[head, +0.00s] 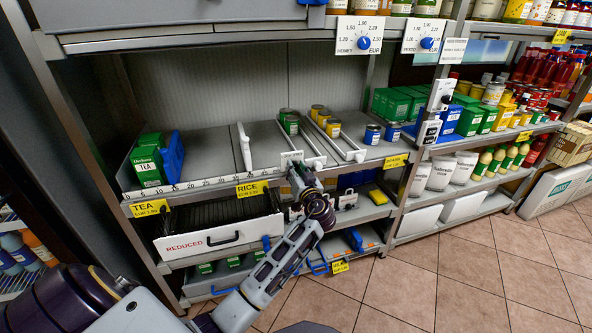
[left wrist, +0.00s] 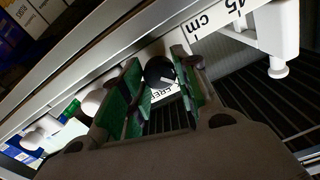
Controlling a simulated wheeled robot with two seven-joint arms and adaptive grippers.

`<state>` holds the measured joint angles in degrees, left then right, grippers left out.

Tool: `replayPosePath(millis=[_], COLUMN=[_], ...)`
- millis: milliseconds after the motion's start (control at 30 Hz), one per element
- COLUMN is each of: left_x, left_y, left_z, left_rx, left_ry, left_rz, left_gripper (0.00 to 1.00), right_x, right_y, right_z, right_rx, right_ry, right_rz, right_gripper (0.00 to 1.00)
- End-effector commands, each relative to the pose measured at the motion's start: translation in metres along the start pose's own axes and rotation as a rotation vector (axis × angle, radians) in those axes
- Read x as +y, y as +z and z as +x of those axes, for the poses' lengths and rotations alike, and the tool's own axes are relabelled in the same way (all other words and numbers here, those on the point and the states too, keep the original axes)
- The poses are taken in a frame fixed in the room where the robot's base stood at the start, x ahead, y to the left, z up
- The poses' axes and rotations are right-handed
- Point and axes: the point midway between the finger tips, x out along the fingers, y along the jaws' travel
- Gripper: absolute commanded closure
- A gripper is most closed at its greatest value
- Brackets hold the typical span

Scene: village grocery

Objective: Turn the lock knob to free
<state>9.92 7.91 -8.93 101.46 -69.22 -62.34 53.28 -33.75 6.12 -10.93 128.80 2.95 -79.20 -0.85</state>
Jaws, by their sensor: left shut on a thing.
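The lock knob (left wrist: 160,72) is a small round black knob with a pale mark on its face, on the shelf's front edge in the left wrist view. Part of a label reading FREE (left wrist: 163,91) shows beside it. I cannot tell exactly which word the mark points at. My left gripper (left wrist: 160,88) has its green-padded fingers on either side of the knob, shut on it. In the head view my left gripper (head: 293,168) is at the shelf edge, just below a small white label plate (head: 291,157); the knob is hidden there. My right gripper is not in view.
The shelf edge carries a centimetre scale (head: 200,184). White dividers (head: 244,146) and several cans (head: 290,124) stand on the shelf above. Tiled floor (head: 480,275) is clear at right.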

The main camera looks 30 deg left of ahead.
Motion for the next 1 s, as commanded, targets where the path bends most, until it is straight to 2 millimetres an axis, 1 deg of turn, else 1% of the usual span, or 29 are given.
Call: replayPosePath(millis=[67,267,367,600,900,1000], left_x=[0.000,0.000,0.000,0.000,0.001,0.001], left_y=[-0.001,-0.002,-0.002,-0.002,-0.002,-0.002], left_z=[0.000,0.000,0.000,0.000,0.000,0.000], left_rx=[0.000,0.000,0.000,0.000,0.001,0.002], left_ry=[0.000,0.000,0.000,0.000,0.001,0.000], left_rz=[0.041,0.181,0.267,0.464,0.629,0.680], left_gripper=[0.93,0.93,0.93,0.93,0.93,0.93], right_x=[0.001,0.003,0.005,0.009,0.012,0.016], right_y=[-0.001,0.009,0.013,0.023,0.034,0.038], right_z=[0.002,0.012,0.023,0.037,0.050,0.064], right_rx=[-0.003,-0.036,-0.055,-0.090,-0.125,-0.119], right_ry=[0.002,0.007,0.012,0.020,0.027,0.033], right_rz=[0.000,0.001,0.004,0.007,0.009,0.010], right_gripper=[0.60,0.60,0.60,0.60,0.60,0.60])
